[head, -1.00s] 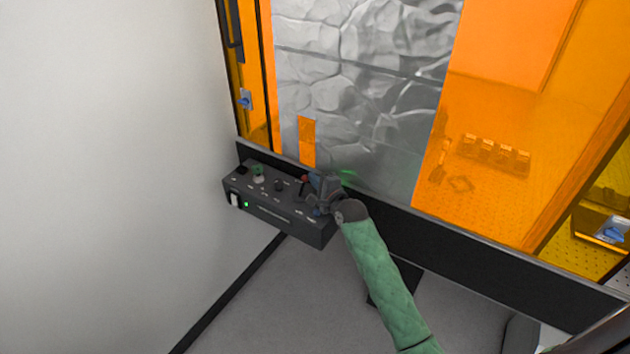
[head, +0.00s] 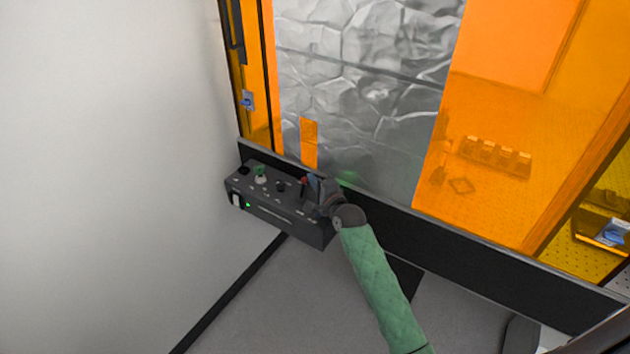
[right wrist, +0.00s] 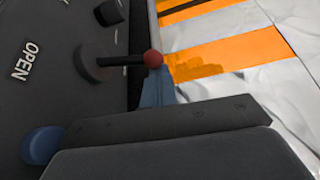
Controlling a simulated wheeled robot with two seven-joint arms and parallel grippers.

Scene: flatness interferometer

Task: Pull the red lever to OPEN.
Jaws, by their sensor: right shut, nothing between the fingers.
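The red lever (right wrist: 152,59) has a round red knob on a dark shaft and sits on the black control box. In the right wrist view its shaft points right, away from the white OPEN label (right wrist: 25,60) on the panel. In the head view the red knob (head: 303,181) shows just left of my right gripper (head: 313,182). My right gripper is shut and empty. In the right wrist view its blue-grey fingertips (right wrist: 156,90) are right by the knob; I cannot tell whether they touch it. My left gripper is not in view.
The black control box (head: 285,222) carries other knobs, a green-topped button (head: 261,172) and a lit green lamp. Behind it stands an enclosure with orange panels (head: 500,120) and a crinkled silver sheet (head: 365,90). A white wall (head: 110,150) is at left.

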